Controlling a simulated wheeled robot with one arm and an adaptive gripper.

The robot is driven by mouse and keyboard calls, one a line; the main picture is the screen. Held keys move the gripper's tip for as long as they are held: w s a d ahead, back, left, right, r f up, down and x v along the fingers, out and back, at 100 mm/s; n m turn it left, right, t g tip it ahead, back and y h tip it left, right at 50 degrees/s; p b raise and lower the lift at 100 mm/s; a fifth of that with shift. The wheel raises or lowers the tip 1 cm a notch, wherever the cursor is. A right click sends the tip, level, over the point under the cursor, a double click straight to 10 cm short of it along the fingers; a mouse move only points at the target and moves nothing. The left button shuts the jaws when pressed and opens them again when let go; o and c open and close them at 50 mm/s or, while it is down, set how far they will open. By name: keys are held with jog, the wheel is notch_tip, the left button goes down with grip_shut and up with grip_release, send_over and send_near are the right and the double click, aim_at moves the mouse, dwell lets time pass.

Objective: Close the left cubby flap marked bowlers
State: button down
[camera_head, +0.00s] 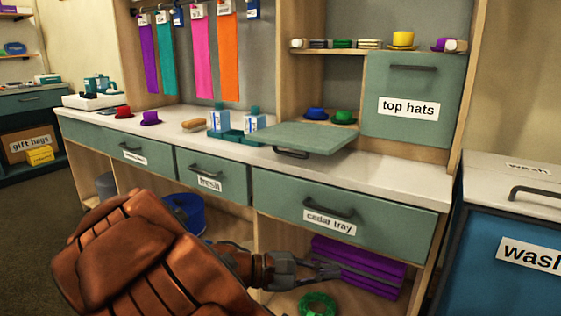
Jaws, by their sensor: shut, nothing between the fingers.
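The left cubby flap (300,136) is a green panel that lies open, folded down roughly level over the counter. Its dark handle (291,154) is at the front edge, and no label shows on it. Behind it, a blue bowler (316,114) and a green bowler (343,117) sit in the open cubby. The right flap marked top hats (408,100) stands upright and shut. My gripper (328,270) is low in front of the open shelf below the cedar tray drawer, well below the flap and apart from it. It is shut and empty.
The counter (390,180) is clear right of the flap. Small boxes (252,119) stand close to its left. Drawers marked fresh (211,178) and cedar tray (328,220) are shut below. Purple crates (358,266) and a green wreath (317,305) are near my gripper.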

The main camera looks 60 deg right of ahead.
jog(key=w+d+r+n+h, duration=0.5)
jog(key=w+d+r+h, duration=0.3)
jog(key=w+d, duration=0.1)
jog(key=w+d+f+n+t+h, duration=0.1)
jog(key=w+d+n+t+h, duration=0.3)
jog(key=w+n+t+h, duration=0.75)
jog(key=w+d+r+y+b, duration=0.1)
jog(key=d, duration=0.1)
jog(key=w+d+r+n+t+y+b, duration=0.1)
jog(key=w+d+r, duration=0.1)
jog(key=w+d+r+y+b, duration=0.1)
jog(key=d+r+y, duration=0.1)
jog(key=shift+w, duration=0.25)
jog(key=shift+x, duration=0.95)
jog(key=shift+w+a+r, duration=0.1)
jog(key=shift+r, duration=0.05)
